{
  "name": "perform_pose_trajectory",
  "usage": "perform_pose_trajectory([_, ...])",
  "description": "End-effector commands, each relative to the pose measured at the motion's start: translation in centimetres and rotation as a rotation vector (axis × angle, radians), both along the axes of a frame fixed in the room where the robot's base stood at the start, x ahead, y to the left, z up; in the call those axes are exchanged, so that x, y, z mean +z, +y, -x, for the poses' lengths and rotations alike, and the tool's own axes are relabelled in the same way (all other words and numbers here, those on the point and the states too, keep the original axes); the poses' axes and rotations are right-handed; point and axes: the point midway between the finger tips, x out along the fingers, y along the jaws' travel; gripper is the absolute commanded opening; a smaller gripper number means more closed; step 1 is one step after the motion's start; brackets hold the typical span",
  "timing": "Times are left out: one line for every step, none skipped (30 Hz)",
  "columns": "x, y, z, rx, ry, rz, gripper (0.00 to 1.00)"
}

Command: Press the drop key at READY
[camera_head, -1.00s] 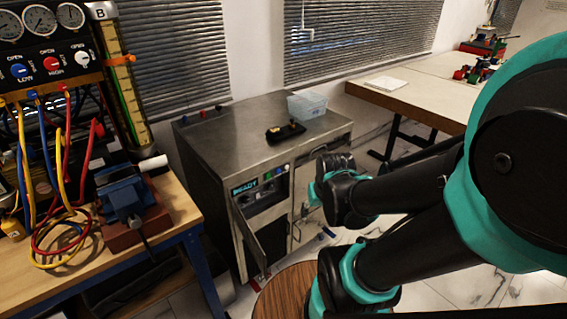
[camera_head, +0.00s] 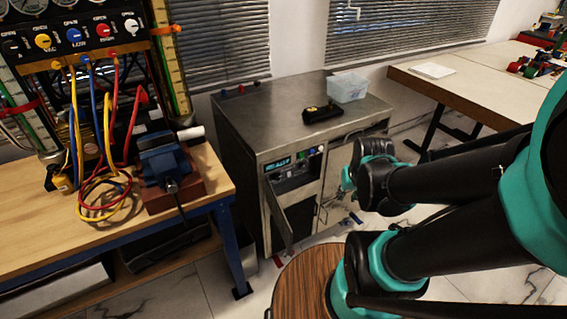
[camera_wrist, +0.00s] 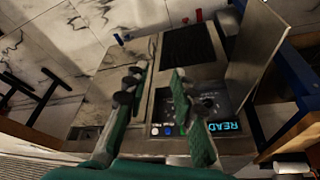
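A steel cabinet (camera_head: 300,120) stands in the middle of the head view. The right finger crosses the panel in the wrist view, beside the keys. I cannot tell whether it touches anything.
A black device (camera_head: 323,113) and a clear bin (camera_head: 348,88) sit on top. A workbench (camera_head: 60,235) with a blue vise (camera_head: 165,165) and hoses is at left. A pale table is at right.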

Motion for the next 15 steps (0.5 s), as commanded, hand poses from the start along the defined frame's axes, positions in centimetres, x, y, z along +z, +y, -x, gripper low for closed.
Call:
perform_pose_trajectory([0.00,0.00,0.00,0.000,0.000,0.000,0.16])
perform_pose_trajectory([0.00,0.00,0.00,0.000,0.000,0.000,0.13])
perform_pose_trajectory([0.00,0.00,0.00,0.000,0.000,0.000,0.08])
perform_pose_trajectory([0.00,0.00,0.00,0.000,0.000,0.000,0.04])
perform_pose_trajectory([0.00,0.00,0.00,0.000,0.000,0.000,0.00])
perform_pose_trajectory([0.00,0.00,0.00,0.000,0.000,0.000,0.00])
perform_pose_trajectory([0.00,0.00,0.00,0.000,0.000,0.000,0.00])
perform_pose_trajectory([0.00,0.00,0.00,0.000,0.000,0.000,0.00])
perform_pose_trajectory([0.00,0.00,0.00,0.000,0.000,0.000,0.00])
perform_pose_trajectory([0.00,0.00,0.00,0.000,0.000,0.000,0.00])
perform_pose_trajectory([0.00,0.00,0.00,0.000,0.000,0.000,0.00])
perform_pose_trajectory([0.00,0.00,0.00,0.000,0.000,0.000,0.00])
perform_pose_trajectory([0.00,0.00,0.00,0.000,0.000,0.000,0.00])
perform_pose_trajectory([0.00,0.00,0.00,0.000,0.000,0.000,0.00])
perform_pose_trajectory([0.00,0.00,0.00,0.000,0.000,0.000,0.00])
